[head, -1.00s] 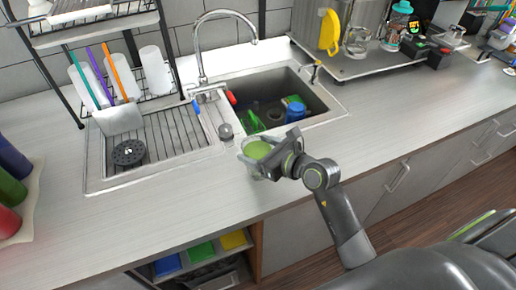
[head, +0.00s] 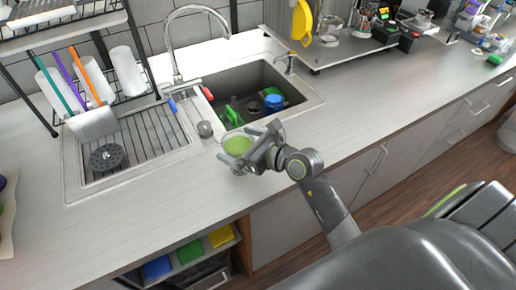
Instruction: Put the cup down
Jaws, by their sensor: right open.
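The cup (head: 237,146) is clear with green contents and stands on the counter (head: 190,208) just in front of the sink. My right gripper (head: 240,148) is at the cup with its fingers open, one on either side of it. Whether the fingers touch the cup cannot be told. The lower part of the cup is partly hidden by the gripper. My left gripper is not in view.
The sink (head: 312,97) behind the cup holds green and blue items. A draining board and a rack (head: 130,100) with white cups are at the left. A raised shelf (head: 345,50) stands at the back right. The counter on both sides of the cup is clear.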

